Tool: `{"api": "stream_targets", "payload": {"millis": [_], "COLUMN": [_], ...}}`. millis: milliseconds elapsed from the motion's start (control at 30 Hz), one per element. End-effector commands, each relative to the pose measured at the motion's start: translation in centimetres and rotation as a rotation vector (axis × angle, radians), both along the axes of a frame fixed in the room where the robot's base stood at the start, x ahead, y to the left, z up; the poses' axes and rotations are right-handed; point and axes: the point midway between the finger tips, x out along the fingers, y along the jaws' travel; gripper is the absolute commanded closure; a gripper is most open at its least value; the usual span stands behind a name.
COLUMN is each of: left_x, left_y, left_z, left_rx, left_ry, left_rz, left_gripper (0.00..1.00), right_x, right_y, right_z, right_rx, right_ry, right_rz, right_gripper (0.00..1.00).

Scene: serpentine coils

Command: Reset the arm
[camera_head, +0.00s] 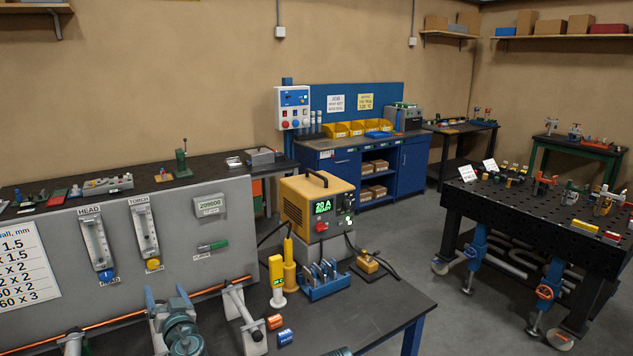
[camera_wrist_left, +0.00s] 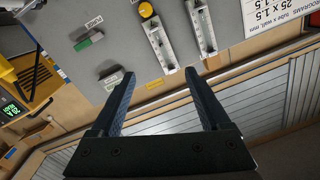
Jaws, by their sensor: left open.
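My left gripper (camera_head: 165,289) is low at the bottom of the head view, in front of the grey panel. Its two blue-grey fingers point up and stand apart. In the left wrist view the fingers of the left gripper (camera_wrist_left: 157,75) are spread wide with nothing held between them. The panel's flow meters and labels appear upside down beyond the tips. A copper tube (camera_head: 120,318) runs across the head view near the fingers; whether they touch it I cannot tell. My right gripper is not seen.
The grey panel (camera_head: 60,222) fills the left. A yellow power unit (camera_head: 298,203), a blue tool rack (camera_head: 323,287) and a yellow-white bottle (camera_head: 277,285) stand on the dark bench (camera_head: 392,308). A black perforated table (camera_head: 470,207) is at right. The bench's front right is mostly clear.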

Motion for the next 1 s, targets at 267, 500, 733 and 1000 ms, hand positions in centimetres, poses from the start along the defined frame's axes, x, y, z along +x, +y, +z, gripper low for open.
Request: {"api": "stream_targets", "payload": {"millis": [267,500,733,1000], "left_x": [-0.6,-2.1,-6.3,-14.7], "left_y": [-1.3,-4.3,-12.3,-24.5], "left_z": [-3.4,-9.6,-20.3,-29.2], "left_rx": [-0.056,-0.152,-0.293,-0.395], "left_ry": [0.074,0.259,0.680,1.258], "left_rz": [0.062,0.125,0.092,-0.177], "left_gripper": [0.20,0.20,0.20,0.20], "right_x": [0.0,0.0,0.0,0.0], "right_y": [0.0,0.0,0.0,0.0], "right_z": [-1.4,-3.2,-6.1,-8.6], "right_rx": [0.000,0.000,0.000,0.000], "right_ry": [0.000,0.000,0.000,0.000], "right_rz": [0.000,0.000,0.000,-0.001], "right_gripper": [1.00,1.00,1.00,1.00]}}
